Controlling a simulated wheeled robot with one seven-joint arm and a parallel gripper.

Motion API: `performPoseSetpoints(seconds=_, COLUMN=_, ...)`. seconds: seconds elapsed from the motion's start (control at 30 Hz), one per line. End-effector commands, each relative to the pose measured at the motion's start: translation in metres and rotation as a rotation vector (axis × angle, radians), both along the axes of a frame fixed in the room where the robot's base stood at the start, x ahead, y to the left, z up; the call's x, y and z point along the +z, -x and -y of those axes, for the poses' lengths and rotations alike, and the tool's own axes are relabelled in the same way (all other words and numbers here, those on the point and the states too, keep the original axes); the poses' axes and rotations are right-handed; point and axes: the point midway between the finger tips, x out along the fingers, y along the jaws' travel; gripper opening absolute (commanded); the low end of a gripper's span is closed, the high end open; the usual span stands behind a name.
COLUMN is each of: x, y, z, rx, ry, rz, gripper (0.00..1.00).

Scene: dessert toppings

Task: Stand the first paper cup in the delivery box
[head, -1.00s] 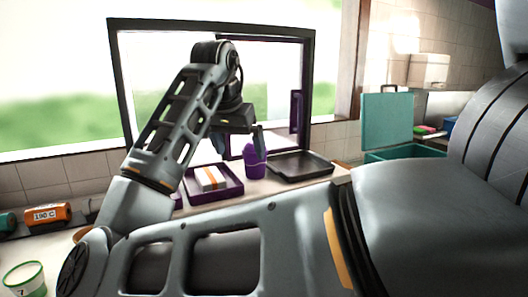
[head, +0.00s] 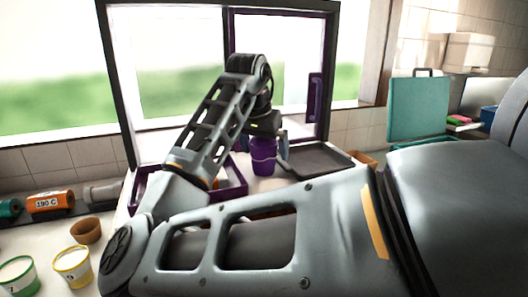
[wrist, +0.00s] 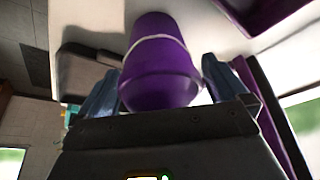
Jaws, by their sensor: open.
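A purple cup (head: 264,160) with a pale band near its rim stands on the counter by the window. My gripper (head: 266,150) is open around it, pointing down. In the wrist view the purple cup (wrist: 160,75) sits between the two blue-grey fingers, with a gap visible on the right side; contact on the left is unclear. A teal box (head: 418,150) with its handled lid (head: 418,108) raised stands at the right; its inside is hidden. I cannot tell which cup is the first paper cup.
A purple tray (head: 236,182) lies left of the cup, partly behind my arm. A dark tray (head: 320,158) lies to the right. A green-banded cup (head: 19,276), a yellow-banded cup (head: 73,265) and a brown pot (head: 86,231) stand at the left. The window frame (head: 328,80) rises behind.

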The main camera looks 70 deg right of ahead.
Motion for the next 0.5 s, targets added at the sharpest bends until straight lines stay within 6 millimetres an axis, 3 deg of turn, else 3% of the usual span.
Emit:
performPoseSetpoints(seconds=0.33, x=-0.0094, y=0.0000, z=0.0038, rx=0.000, ry=0.001, rz=0.001, gripper=1.00)
performPoseSetpoints(seconds=0.5, x=-0.0091, y=0.0001, z=0.0038, rx=0.000, ry=0.001, rz=0.001, gripper=0.85)
